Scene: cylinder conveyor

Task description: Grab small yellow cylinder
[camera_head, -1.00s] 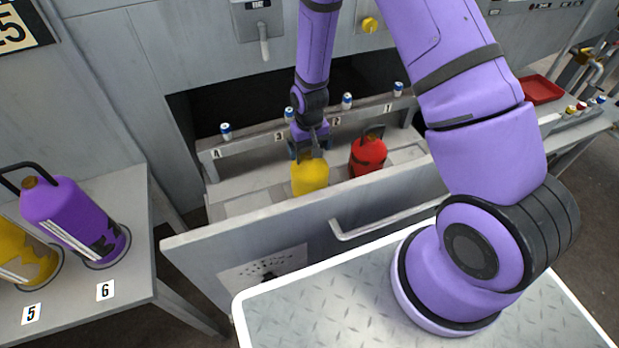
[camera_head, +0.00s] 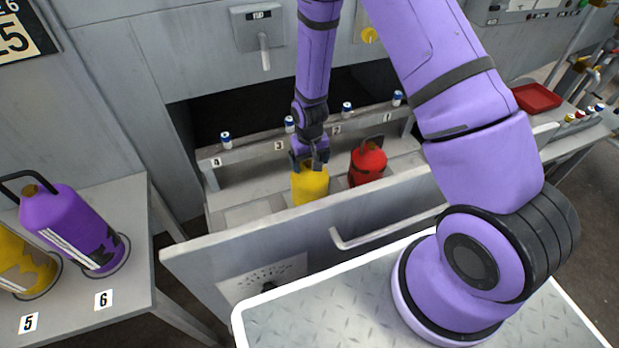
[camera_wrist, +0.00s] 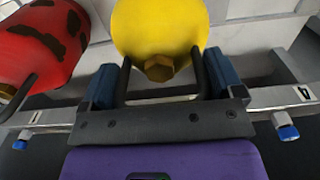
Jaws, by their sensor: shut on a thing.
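The small yellow cylinder (camera_head: 310,187) stands in the open drawer, in the slot left of the red cylinder. In the wrist view the yellow cylinder (camera_wrist: 160,28) is at the top centre, with its brass cap facing the camera. My gripper (camera_head: 310,163) is at its top from above. In the wrist view my gripper (camera_wrist: 160,82) has its blue finger pads on either side of the black handle, shut on it. The cylinder's base is hidden behind the drawer front.
A red cylinder (camera_head: 367,164) stands close on the right in the same drawer. The drawer front (camera_head: 290,243) rises before both. Small blue-and-white cans (camera_head: 347,109) line the numbered rail behind. A large purple cylinder (camera_head: 75,228) stands on the left table.

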